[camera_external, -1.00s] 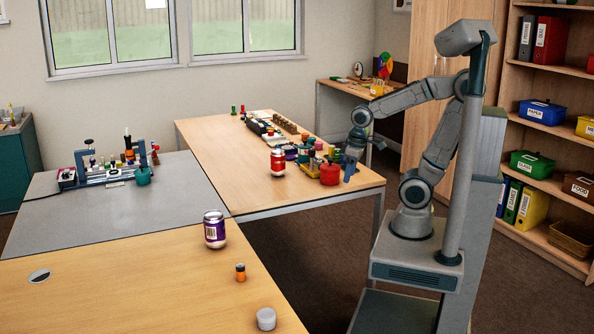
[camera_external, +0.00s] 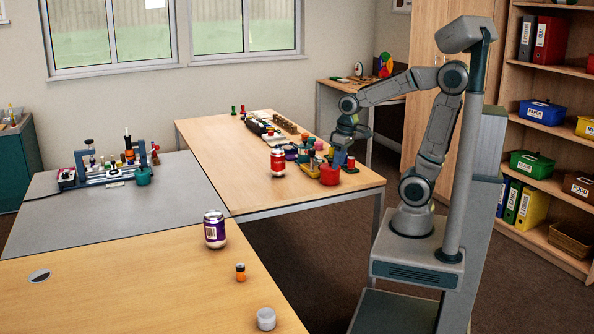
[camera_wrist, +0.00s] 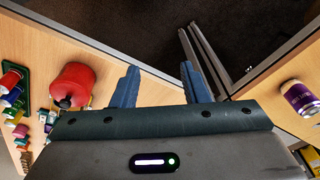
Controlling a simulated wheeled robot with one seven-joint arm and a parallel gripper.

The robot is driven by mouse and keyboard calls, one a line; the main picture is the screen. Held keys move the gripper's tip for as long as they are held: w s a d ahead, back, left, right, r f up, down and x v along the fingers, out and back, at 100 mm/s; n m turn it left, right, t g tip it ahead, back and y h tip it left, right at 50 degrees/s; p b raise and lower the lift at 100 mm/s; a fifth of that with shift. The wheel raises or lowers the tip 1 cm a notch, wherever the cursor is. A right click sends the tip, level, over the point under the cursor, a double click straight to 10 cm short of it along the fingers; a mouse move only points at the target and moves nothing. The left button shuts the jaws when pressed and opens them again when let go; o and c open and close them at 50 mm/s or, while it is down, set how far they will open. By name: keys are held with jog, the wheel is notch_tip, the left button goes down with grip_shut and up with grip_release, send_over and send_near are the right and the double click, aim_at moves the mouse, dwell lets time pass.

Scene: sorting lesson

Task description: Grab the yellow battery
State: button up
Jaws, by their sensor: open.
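My gripper (camera_external: 341,157) is over the near right end of the long wooden table, just above and beside a red pot (camera_external: 330,175). In the wrist view its two blue fingers are spread apart with nothing between them (camera_wrist: 161,72). The red pot (camera_wrist: 73,86) lies to the left of the fingers there. I cannot pick out a yellow battery for sure among the small coloured things (camera_wrist: 17,103) at the left of the wrist view.
A red can (camera_external: 278,161) stands left of the cluster. A purple and white can (camera_external: 214,230) and a white cup (camera_external: 266,318) stand on the front table (camera_external: 120,280). The purple can also shows at the right of the wrist view (camera_wrist: 299,98). The long table's near edge is close.

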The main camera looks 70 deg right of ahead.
jog(key=w+d+r+m+p, duration=0.2)
jog(key=w+d+r+m, duration=0.15)
jog(key=w+d, duration=0.55)
jog(key=m+g+h+p, duration=0.1)
jog(key=m+h+p, duration=0.1)
jog(key=m+p, duration=0.4)
send_over(332, 150)
notch_tip(332, 150, down, 5)
jog(key=f, duration=0.4)
jog(key=d+f, duration=0.1)
jog(key=f, duration=0.8)
jog(key=shift+w+d+f+p, duration=0.3)
jog(key=shift+d+f+p, duration=0.1)
jog(key=c, duration=0.8)
jog(key=shift+r, duration=0.1)
